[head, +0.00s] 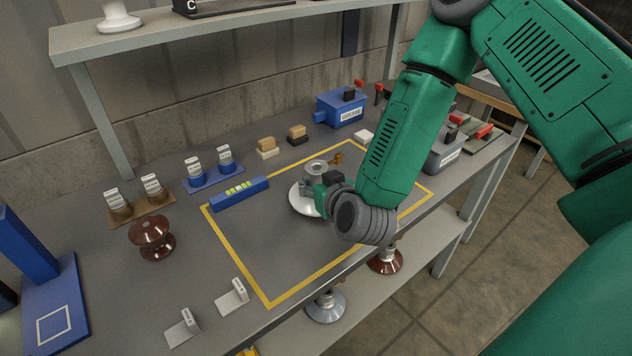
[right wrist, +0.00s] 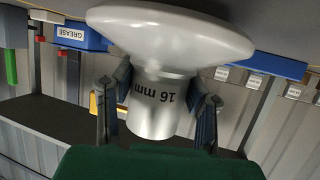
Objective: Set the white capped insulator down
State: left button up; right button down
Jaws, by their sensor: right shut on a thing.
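The white capped insulator (head: 303,203) is inside the yellow-outlined area of the grey bench, with its pale disc low and its metal cap up. My right gripper (head: 322,187) is shut on it. In the right wrist view the insulator's white disc (right wrist: 170,35) fills the top, and its silver cap marked "16 mm" (right wrist: 158,105) sits between the two fingers. The disc is at or just above the bench; I cannot tell whether it touches. My right wrist hides part of it. My left gripper is not in view.
A blue bar (head: 239,194) lies at the outline's left edge. A brown insulator (head: 152,238) stands left of it. Labelled blocks and a blue grease box (head: 341,109) line the back. Two pale brackets (head: 232,298) are at front left. The outlined area's front left is clear.

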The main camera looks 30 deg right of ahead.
jog(key=shift+d+f, duration=0.1)
jog(key=shift+d, duration=0.3)
jog(key=shift+d+f, duration=0.5)
jog(key=shift+s+a+b, duration=0.15)
jog(key=shift+a+b, duration=0.15)
jog(key=shift+a, duration=0.2)
jog(key=c, duration=0.9)
grip_release()
jog(key=shift+a+f, duration=0.1)
jog(key=shift+f, duration=0.1)
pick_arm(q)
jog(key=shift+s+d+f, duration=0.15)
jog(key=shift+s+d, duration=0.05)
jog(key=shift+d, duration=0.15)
